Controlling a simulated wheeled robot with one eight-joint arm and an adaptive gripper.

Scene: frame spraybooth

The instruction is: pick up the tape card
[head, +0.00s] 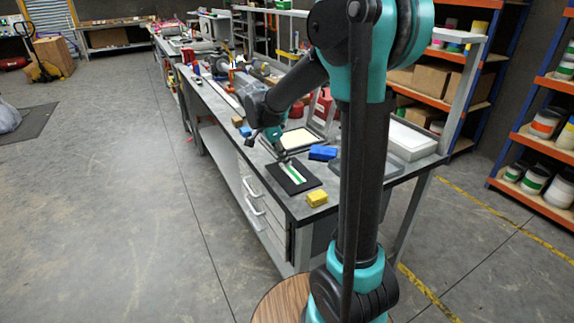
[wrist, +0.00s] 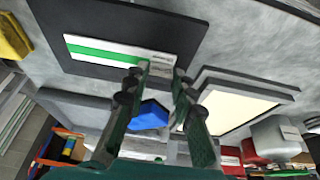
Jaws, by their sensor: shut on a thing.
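The tape card (head: 292,174) is a thin white strip with a green band. It lies over a black mat (head: 305,184) near the front end of the bench; I cannot tell whether it still touches the mat. In the wrist view the card (wrist: 105,51) runs in from the left, and its right end reaches between my fingertips. My gripper (wrist: 162,70) is shut on that end of the card, with the fingers a card's end apart in the picture. In the head view my gripper (head: 282,156) points down at the card's far end.
A yellow block (head: 317,198) sits at the bench corner near the mat. A blue block (head: 323,153) lies to the right of my gripper. A framed pale panel (head: 299,138) lies behind. A white box (head: 408,141) stands at the right. Farther bench is cluttered.

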